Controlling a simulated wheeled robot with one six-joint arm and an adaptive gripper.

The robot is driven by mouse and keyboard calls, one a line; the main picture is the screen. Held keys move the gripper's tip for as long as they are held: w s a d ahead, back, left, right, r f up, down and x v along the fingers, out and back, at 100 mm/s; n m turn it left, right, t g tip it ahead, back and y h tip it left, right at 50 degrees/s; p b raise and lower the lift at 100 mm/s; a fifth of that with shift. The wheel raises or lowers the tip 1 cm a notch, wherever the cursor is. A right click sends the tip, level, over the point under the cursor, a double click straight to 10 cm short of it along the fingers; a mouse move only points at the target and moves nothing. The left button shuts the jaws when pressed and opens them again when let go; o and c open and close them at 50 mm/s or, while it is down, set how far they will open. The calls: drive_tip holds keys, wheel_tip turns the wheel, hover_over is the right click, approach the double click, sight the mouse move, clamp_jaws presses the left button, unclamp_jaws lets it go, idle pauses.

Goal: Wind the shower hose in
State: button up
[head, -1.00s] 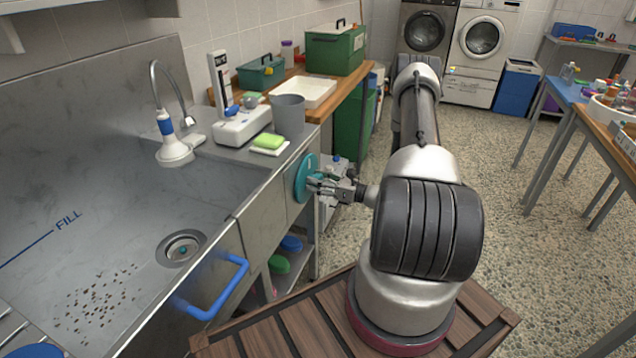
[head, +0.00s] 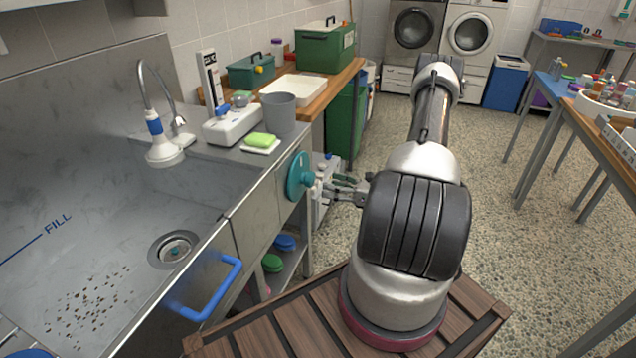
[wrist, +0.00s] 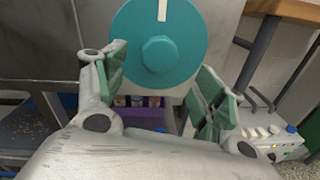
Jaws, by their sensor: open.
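The teal round reel wheel (head: 297,177) is mounted on the front face of the steel sink unit, with a teal knob at its centre. In the wrist view the wheel (wrist: 190,30) has a white mark at its top and a faceted knob (wrist: 161,54). My gripper (head: 337,187) is open and empty, just out from the wheel. In the wrist view my gripper's fingers (wrist: 163,73) stand apart, left and right of the knob, without visible contact. The shower head on its hose (head: 157,126) stands on the sink's back ledge.
A blue bar handle (head: 212,292) sticks out from the sink front. A grey cup (head: 279,113) and green sponge (head: 262,140) stand on the ledge above the wheel. A white box (wrist: 274,143) lies to the right below. The floor right of my arm is clear.

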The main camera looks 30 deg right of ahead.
drive_tip(key=shift+v, duration=1.6)
drive_tip(key=s+a+r+n+g+y, duration=0.1)
drive_tip(key=s+a+n+g+y, duration=0.1)
drive_tip(key=s+a+n+g, duration=0.3)
drive_tip(key=s+a+r+n+g+y, duration=0.1)
drive_tip(key=s+a+n+g, duration=0.2)
drive_tip(key=s, duration=0.4)
drive_tip(key=s+r+n+g+h, duration=0.35)
drive_tip(key=r+n, duration=0.25)
drive_tip(key=r, duration=0.2)
drive_tip(key=s+d+r+n+g+h, duration=0.1)
drive_tip(key=s+r+n+g+h, duration=0.1)
drive_tip(key=r+n+h, duration=0.35)
drive_tip(key=s+r+n+g+h, duration=0.25)
drive_tip(key=r+n, duration=0.35)
drive_tip(key=r, duration=0.4)
drive_tip(key=s+a+r+n+t+h, duration=0.1)
drive_tip(key=a+r+n+t, duration=0.4)
drive_tip(key=r, duration=0.7)
drive_tip(key=shift+s+a+n+t+h, duration=0.3)
drive_tip(key=shift+s+a+n+h, duration=0.15)
drive_tip(key=shift+a, duration=0.35)
